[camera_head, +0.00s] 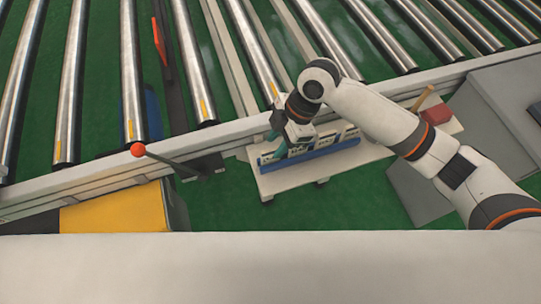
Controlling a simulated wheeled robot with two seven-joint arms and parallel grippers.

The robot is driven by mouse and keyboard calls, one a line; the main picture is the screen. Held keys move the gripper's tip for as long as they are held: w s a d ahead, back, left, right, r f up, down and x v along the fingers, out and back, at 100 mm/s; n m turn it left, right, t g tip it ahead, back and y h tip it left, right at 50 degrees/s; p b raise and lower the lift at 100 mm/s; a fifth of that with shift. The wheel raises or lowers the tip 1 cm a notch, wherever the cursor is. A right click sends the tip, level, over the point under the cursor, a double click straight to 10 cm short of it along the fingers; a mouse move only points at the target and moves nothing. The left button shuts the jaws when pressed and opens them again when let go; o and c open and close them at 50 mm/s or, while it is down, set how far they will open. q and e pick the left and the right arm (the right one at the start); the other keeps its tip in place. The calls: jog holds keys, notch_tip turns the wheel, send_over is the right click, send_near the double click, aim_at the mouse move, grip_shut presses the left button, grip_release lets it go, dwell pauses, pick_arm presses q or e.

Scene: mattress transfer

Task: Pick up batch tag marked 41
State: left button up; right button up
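Several small white batch tags with dark print (327,140) stand in a row in a blue rack (317,161) on a white shelf (275,184) beside the conveyor's rail. The print is too small for me to read, so I cannot tell which tag is marked 41. My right arm comes in from the right, and its gripper (287,146) is over the left part of the rack, at the tags. Its fingers are partly hidden and I cannot tell whether they hold a tag. My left gripper is not in view.
A roller conveyor (200,70) with a grey side rail (90,178) runs across the back. A lever with a red knob (137,149) sticks out left of the shelf. A yellow-topped box (115,208) is at lower left. Grey panels (415,190) and a reddish block (436,114) are at right.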

aim_at(272, 149)
jog(key=x, duration=0.4)
jog(key=shift+w+a+f, duration=0.1)
jog(key=shift+a+f, duration=0.05)
jog(key=shift+f, duration=0.25)
grip_shut()
